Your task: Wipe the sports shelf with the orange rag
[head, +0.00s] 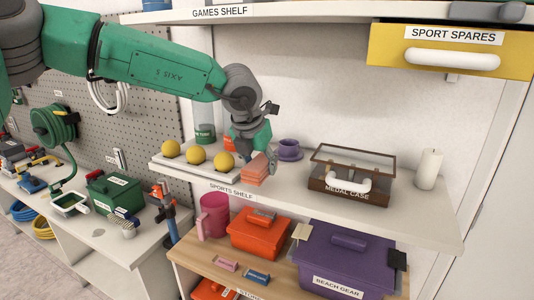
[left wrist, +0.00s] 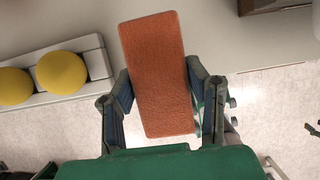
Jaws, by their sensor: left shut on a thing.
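The orange rag (left wrist: 157,75) is a folded, rough-textured rectangular pad between the two fingers of my left gripper (left wrist: 165,115). The fingers close on its two long sides. In the head view the rag (head: 258,170) is at the front of the sports shelf (head: 300,208), a white board with a label on its front edge. My left gripper (head: 256,142) comes down over the shelf from the left. I cannot tell whether the rag touches the shelf surface. My right gripper is in neither view.
A white tray with several yellow balls (head: 196,156) lies left of the rag. A purple cup (head: 290,150), a medal case (head: 350,180) and a white candle (head: 429,168) stand to its right. The games shelf (head: 270,12) and a yellow drawer (head: 450,55) overhang. Bare shelf lies in front of the cup.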

